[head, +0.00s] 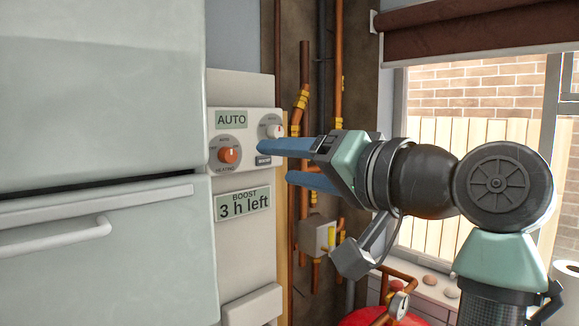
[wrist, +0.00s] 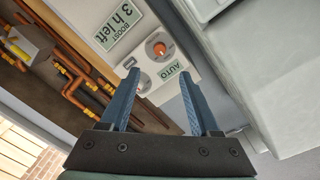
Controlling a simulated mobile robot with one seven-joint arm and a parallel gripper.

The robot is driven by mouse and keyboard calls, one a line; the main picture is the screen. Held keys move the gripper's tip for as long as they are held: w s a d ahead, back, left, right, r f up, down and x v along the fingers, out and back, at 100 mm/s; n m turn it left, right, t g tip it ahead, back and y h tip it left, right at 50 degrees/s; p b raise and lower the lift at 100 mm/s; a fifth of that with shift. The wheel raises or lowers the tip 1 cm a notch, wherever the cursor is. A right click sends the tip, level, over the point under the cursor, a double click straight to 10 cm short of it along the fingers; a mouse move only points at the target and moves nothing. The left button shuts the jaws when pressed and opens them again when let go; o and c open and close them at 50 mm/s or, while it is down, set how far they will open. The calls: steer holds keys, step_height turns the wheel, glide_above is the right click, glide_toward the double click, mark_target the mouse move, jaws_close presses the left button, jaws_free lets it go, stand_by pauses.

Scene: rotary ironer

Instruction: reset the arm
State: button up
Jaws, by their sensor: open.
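My gripper (head: 275,163) reaches left from my arm in the head view. Its two blue fingers are apart with nothing between them. The upper finger overlaps the right edge of a white control panel (head: 217,125) in the picture, close below a white knob (head: 272,131). I cannot tell whether it touches the panel. The panel also has an orange knob (head: 228,155) and an AUTO label (head: 231,119). In the wrist view my gripper (wrist: 159,76) points towards the panel, and the orange knob (wrist: 159,48) shows beyond the fingertips.
A "BOOST 3 h left" display (head: 243,204) is below the knobs. A large pale appliance (head: 105,120) with a handle (head: 60,236) stands at left. Copper pipes (head: 304,150) run behind my gripper. A red vessel (head: 370,317) with a gauge (head: 398,305) is low, and a window (head: 470,90) is at right.

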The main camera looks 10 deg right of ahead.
steer(key=s+a+f+t+h+b, duration=0.2)
steer(key=a+f+t+h+b, duration=0.15)
steer(key=t+b, duration=0.2)
steer(key=s+a+r+n+t+h+b, duration=0.2)
steer(key=s+t+h, duration=0.4)
steer(key=s, duration=0.8)
steer(key=shift+s+a+r+n+t, duration=0.2)
steer(key=shift+a+r+n+t, duration=0.1)
steer(key=shift+a+t, duration=0.2)
